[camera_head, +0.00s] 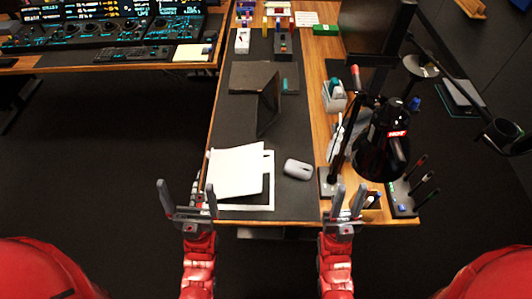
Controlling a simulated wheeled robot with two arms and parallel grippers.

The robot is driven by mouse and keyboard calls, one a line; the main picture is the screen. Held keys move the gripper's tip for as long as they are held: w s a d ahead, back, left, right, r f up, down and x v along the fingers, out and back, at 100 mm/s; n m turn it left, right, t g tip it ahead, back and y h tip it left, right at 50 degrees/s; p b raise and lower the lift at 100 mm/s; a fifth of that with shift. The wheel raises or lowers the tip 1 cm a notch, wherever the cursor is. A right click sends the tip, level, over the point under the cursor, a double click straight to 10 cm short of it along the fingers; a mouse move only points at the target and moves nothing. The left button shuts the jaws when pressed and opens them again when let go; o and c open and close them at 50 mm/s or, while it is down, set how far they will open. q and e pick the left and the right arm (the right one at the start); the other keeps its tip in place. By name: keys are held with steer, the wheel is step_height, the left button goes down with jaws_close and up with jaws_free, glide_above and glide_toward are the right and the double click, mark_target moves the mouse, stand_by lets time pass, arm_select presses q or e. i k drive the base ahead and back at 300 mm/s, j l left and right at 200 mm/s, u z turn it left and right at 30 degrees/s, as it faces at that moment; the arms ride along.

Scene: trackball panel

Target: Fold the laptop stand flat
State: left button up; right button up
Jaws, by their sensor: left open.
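The dark laptop stand (266,112) is on the black desk mat (227,125), in the upper middle of the head view. A tilted panel of it rises from the mat beside a flat dark part behind it. My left gripper (186,190) is open and empty at the desk's near left edge, well short of the stand. My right gripper (347,196) looks open and empty near the desk's near right part, also far from the stand.
White papers (236,172) and a mouse (298,169) lie between my grippers and the stand. A black lamp (382,155), a holder (334,96) and a monitor (375,28) crowd the right side. A console desk (130,62) stands left.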

mark_target(238, 171)
steer(key=i+l+u, duration=0.15)
steer(key=l+u, duration=0.25)
steer(key=i+l+u, duration=0.1)
steer(key=l+u, duration=0.65)
steer(key=i+j, duration=0.05)
